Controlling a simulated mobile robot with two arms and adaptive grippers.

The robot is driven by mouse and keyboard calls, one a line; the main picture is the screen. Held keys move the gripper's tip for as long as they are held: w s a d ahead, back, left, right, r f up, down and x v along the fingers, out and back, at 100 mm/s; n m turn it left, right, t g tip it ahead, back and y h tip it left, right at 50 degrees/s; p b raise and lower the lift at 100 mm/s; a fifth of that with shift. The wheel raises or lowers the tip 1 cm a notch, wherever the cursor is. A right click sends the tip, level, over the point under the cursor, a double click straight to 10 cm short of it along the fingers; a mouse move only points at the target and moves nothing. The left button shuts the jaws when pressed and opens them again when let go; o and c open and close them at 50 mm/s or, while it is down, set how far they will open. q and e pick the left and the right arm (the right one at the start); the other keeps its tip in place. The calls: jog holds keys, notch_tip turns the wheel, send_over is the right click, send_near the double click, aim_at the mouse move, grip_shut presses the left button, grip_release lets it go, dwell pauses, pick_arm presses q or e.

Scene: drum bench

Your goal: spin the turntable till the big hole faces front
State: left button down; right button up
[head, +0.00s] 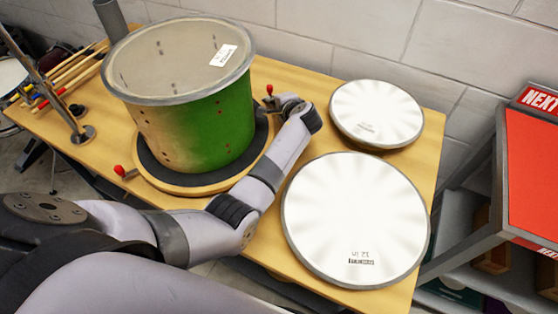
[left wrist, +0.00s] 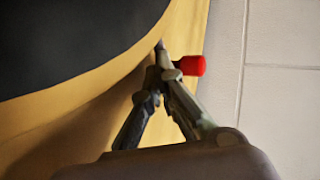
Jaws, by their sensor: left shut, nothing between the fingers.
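A green and tan drum shell (head: 213,130) with a grey top rim and a white label inside stands upright on the turntable (head: 190,188), a wooden disc with a dark pad. Small dark holes dot the shell; I cannot pick out a big hole. One red-tipped peg (head: 119,170) is at the turntable's front left, another (head: 269,89) at its back right. My left gripper (head: 273,102) is shut and empty beside the back-right peg. In the left wrist view, its fingertips (left wrist: 161,52) are close by the red knob (left wrist: 190,66); contact is unclear. My right gripper is out of view.
Two white drumheads, a small one (head: 376,113) and a large one (head: 355,222), lie on the right of the wooden bench. Drumsticks (head: 68,77) and a metal stand are at the left. A red-topped rack (head: 532,165) stands at right. A block wall is behind.

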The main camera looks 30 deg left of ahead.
pick_arm(q)
jog(key=a+b, duration=0.1)
jog(key=w+a+n+g+y+b, duration=0.1)
jog(key=b, duration=0.1)
jog(key=w+a+n+b, duration=0.1)
jog(key=a, duration=0.1)
jog(key=shift+f+g+b, duration=0.3)
jog(key=shift+b, duration=0.1)
jog(key=shift+w+a+n+g+b, duration=0.3)
jog(key=shift+a+g+b, duration=0.15)
jog(key=shift+b, duration=0.15)
jog(key=shift+a+r+y+b, duration=0.2)
jog(key=shift+a+y+b, duration=0.1)
jog(key=shift+a+b, duration=0.1)
